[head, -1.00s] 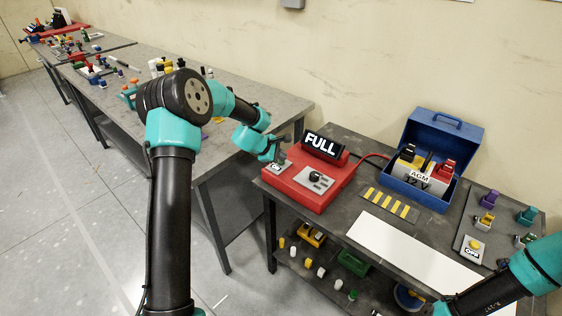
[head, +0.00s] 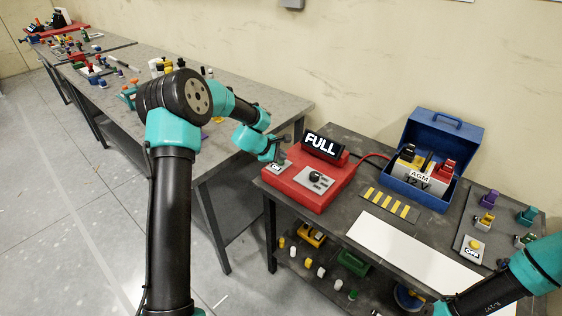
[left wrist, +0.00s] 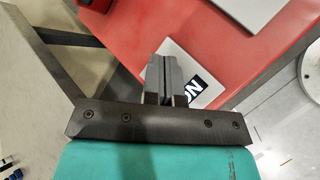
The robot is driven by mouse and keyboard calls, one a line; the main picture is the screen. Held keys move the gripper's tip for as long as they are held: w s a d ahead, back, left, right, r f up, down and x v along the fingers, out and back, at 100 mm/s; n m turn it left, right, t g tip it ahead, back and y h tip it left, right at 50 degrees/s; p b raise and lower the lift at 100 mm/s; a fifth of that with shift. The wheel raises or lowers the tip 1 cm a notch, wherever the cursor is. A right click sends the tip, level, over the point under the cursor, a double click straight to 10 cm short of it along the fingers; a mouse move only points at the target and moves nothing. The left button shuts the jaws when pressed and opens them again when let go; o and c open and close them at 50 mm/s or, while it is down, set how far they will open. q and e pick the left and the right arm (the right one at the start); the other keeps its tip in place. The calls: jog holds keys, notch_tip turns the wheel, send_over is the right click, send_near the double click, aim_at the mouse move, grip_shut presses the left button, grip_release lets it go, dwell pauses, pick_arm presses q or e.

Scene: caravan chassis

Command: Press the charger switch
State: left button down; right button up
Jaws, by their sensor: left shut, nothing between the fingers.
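The red charger (head: 308,191) stands at the left end of the dark workbench, with a display (head: 321,145) reading FULL and a knob on a grey plate (head: 316,181). My left gripper (head: 282,160) is shut and empty at the charger's left corner, over a small light switch plate (head: 277,168). In the left wrist view the shut fingers (left wrist: 164,68) lie over this plate, whose label (left wrist: 194,89) shows the letters ON. The fingers hide the switch itself, so I cannot tell whether they touch it.
An open blue case (head: 432,160) holds a battery marked AGM 12 V (head: 419,177). A red cable runs from the charger to it. A striped mat (head: 389,206), a white strip (head: 412,246) and a grey panel (head: 470,240) with a yellow button lie to the right.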

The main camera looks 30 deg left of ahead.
aim_at(281, 162)
pick_arm(q)
jog(key=shift+f, duration=0.45)
dwell(0.5)
jog(key=shift+r, duration=3.4)
